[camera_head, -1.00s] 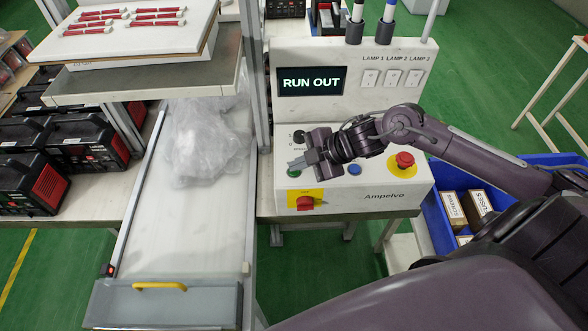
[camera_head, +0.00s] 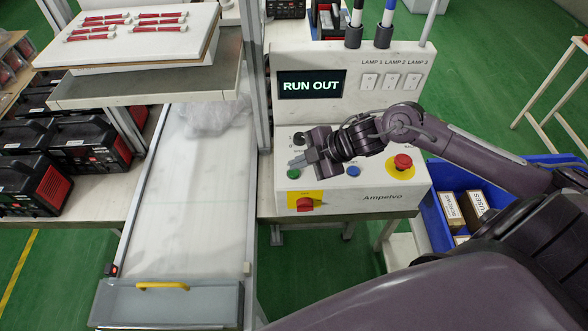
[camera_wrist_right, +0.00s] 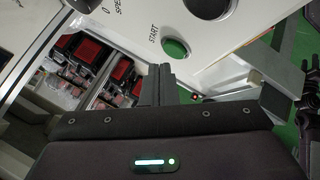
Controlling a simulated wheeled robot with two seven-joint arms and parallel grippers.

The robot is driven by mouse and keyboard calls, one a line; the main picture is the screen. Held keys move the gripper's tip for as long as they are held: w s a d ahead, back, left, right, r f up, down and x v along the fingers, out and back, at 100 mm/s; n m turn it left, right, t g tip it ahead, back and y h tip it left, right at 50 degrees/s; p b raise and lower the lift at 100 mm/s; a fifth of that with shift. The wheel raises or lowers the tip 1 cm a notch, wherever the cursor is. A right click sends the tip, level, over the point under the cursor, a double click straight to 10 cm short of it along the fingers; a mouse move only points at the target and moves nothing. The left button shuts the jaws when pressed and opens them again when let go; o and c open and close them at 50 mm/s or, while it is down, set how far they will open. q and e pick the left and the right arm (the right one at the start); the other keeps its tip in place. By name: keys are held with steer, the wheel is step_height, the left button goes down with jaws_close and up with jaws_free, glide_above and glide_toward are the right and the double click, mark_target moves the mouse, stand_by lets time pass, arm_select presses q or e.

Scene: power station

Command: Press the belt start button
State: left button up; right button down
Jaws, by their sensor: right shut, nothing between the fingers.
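The control box (camera_head: 395,195) carries a green button (camera_head: 293,173) at its left front. In the right wrist view this green button (camera_wrist_right: 175,48) is round and labelled START. My right gripper (camera_head: 298,162) is shut and empty, its fingertips just above and behind the green button in the head view. In the wrist view the shut fingers (camera_wrist_right: 159,75) end just below the button; a small gap seems to show, but contact cannot be told for sure. The belt (camera_head: 190,230) lies left of the box. My left gripper is not in view.
On the box are a blue button (camera_head: 353,170), a red mushroom button (camera_head: 403,162), a red switch on yellow (camera_head: 305,203) and a screen reading RUN OUT (camera_head: 311,84). A plastic bag (camera_head: 215,115) lies on the far belt. A blue crate (camera_head: 430,215) stands right.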

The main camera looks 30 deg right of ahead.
mark_target(298, 173)
steer(key=shift+r, duration=0.1)
step_height(298, 173, up, 5)
steer(key=p, duration=0.5)
stand_by(0.7)
